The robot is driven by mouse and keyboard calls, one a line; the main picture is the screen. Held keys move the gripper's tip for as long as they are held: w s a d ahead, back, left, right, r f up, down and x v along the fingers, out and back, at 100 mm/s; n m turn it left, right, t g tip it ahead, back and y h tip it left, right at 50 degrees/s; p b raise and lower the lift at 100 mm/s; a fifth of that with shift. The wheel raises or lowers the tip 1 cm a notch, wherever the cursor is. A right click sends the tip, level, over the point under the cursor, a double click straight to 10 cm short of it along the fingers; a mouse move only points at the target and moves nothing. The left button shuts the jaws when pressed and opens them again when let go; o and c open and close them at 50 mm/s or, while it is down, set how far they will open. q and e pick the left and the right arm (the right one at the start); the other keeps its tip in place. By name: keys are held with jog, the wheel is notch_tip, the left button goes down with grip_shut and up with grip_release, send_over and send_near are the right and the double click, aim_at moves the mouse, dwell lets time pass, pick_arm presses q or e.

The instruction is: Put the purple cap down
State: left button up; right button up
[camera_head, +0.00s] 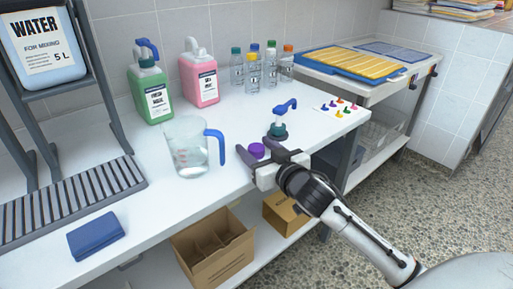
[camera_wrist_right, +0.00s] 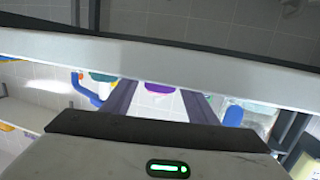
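The purple cap (camera_head: 256,150) is at the front edge of the white worktop, between the fingertips of my right gripper (camera_head: 254,146). In the right wrist view the purple cap (camera_wrist_right: 158,87) shows between the two dark fingers (camera_wrist_right: 158,95), with a visible gap on each side, so the gripper looks open around it. The cap appears to rest on the worktop; its underside is hidden. My left gripper is not in view.
A clear jug (camera_head: 190,150) with a blue handle stands left of the gripper. Green (camera_head: 150,92) and pink (camera_head: 199,80) jugs and several small bottles stand farther back. A folded blue cloth (camera_head: 96,236) lies front left.

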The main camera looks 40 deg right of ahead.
jog(key=p+v, duration=0.1)
jog(key=v, duration=1)
jog(key=s+a+f+n+g+y, duration=0.1)
jog(key=s+a+f+g, duration=0.1)
jog(key=s+a+f, duration=0.3)
jog(key=s+a+f+n+g+y, duration=0.1)
jog(key=s+a+f, duration=0.5)
jog(key=f, duration=0.7)
jog(key=s+a+f+n+g+y, duration=0.1)
jog(key=s+a+f+g+y, duration=0.2)
jog(key=a+f, duration=0.5)
jog(key=s+f+g, duration=0.1)
jog(key=s, duration=0.1)
jog(key=shift+s+f+n, duration=0.25)
jog(key=shift+f+n, duration=0.05)
jog(key=shift+n, duration=0.1)
